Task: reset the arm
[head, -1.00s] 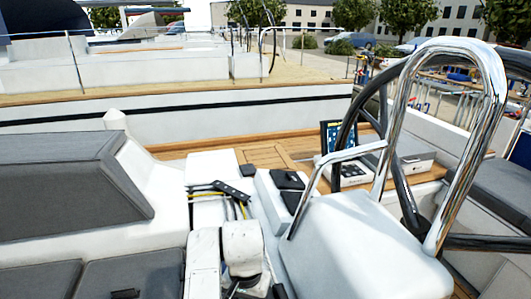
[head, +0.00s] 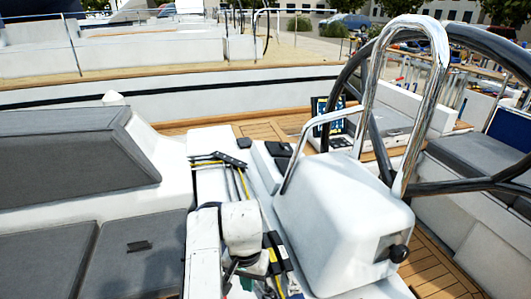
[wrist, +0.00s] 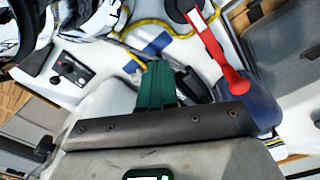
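My gripper (wrist: 157,88) shows in the wrist view as a dark bolted bar with a green part standing out from its middle. I cannot tell whether the green part is its closed fingers or something between them. My white arm (head: 240,228) stands at the lower middle of the head view, folded low over the cockpit. Its gripper end is not clear there. In the wrist view a red handle (wrist: 214,48) lies just right of the gripper, above a dark blue rounded thing (wrist: 258,108). I cannot tell whether they touch the gripper.
A white console (head: 335,225) with a chrome rail (head: 372,90) stands right of my arm, with the steering wheel (head: 470,185) behind it. Grey cushions (head: 140,255) lie to the left. Yellow and black lines (head: 235,170) run along the white ledge ahead. Wooden decking (head: 435,265) shows at right.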

